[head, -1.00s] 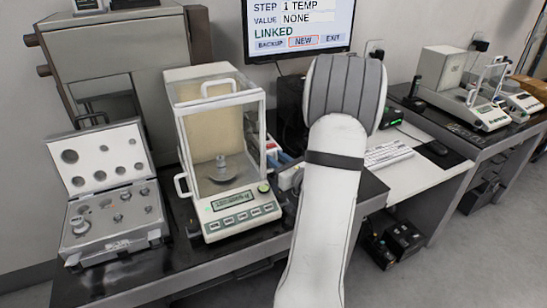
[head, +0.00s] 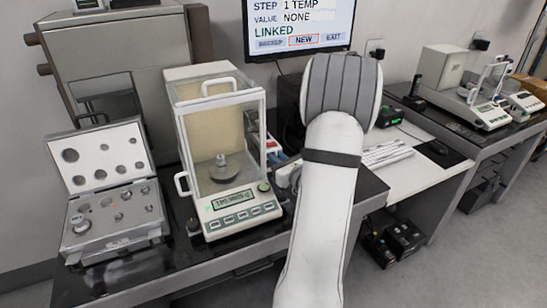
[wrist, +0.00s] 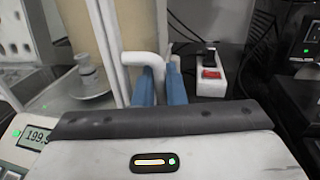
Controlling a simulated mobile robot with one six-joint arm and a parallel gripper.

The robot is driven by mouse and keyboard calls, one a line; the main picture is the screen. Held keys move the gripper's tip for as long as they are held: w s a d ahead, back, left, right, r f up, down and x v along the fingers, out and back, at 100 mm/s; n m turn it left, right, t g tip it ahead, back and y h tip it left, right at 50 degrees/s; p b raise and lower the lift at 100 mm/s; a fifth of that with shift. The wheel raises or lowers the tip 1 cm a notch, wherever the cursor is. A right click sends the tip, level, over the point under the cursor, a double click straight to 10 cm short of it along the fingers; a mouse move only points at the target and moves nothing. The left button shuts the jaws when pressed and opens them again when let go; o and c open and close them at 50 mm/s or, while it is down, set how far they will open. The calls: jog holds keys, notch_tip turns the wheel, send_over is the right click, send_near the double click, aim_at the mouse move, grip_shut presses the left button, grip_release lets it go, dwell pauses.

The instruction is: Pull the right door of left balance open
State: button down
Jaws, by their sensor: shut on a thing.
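The left balance (head: 211,225) stands on the dark table, a glass case with white frame and a lit display. A metal weight (head: 220,172) sits on its pan inside; it also shows in the wrist view (wrist: 88,72). The right door's white handle (wrist: 140,58) shows in the wrist view beside the white frame posts. My gripper (wrist: 160,78) has its blue fingers closed around the handle's end, outside the case on its right side. In the head view my arm hides the handle and fingers. I cannot tell whether the right door stands slightly open.
An open weight case (head: 115,225) lies left of the balance. A white power strip with a red switch (wrist: 210,73) is right of the fingers. A monitor (head: 300,25) stands behind, a keyboard (head: 387,153) to the right. Another balance (head: 465,85) stands on the far right table.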

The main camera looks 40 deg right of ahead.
jog(key=w, duration=0.2)
jog(key=w+d+b, duration=0.1)
jog(key=shift+w, duration=0.4)
jog(key=c, duration=1.6)
grip_release()
jog(key=shift+c, duration=0.2)
jog(key=shift+s, duration=0.15)
jog(key=s, duration=0.7)
jog(key=shift+s+a+b, duration=0.25)
jog(key=shift+s+b, duration=0.05)
jog(key=shift+b, duration=0.05)
